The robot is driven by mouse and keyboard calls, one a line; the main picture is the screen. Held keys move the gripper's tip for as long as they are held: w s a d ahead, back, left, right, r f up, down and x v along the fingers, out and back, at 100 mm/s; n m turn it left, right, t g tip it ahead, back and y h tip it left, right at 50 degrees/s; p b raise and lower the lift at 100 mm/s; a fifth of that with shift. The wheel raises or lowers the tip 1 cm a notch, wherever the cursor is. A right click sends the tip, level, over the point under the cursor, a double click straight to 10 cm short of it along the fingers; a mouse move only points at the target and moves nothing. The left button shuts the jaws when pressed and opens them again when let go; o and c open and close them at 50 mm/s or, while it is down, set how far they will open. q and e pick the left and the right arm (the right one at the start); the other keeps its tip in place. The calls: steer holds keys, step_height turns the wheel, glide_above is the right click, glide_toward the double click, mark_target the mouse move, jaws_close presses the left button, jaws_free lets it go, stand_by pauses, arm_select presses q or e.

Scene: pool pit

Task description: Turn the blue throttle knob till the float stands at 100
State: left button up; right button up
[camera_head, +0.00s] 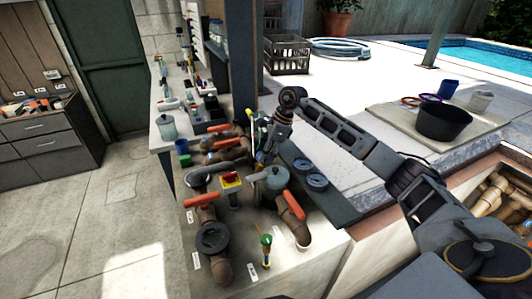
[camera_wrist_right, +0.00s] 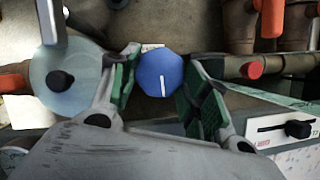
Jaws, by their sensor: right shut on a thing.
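The blue throttle knob (camera_wrist_right: 150,68) is in the right wrist view, between the two green-padded fingers of my right gripper (camera_wrist_right: 158,76). My right gripper is shut on it. A short white line on its face runs from near the centre toward the lower edge. In the head view my right gripper (camera_head: 262,155) is down among the pipes at the back of the bench, and the knob is hidden there. A white panel (camera_wrist_right: 288,145) with a slot and a black piece shows at the right of the wrist view. I cannot make out a float or its reading. My left gripper is not in view.
In the wrist view a pale disc (camera_wrist_right: 60,105) is left of the fingers and a red-ended handle (camera_wrist_right: 253,70) is close at right.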

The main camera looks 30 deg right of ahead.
steer(key=o, duration=0.8)
steer(key=shift+c, duration=0.2)
steer(key=v, duration=1.2)
steer(key=shift+f, duration=0.15)
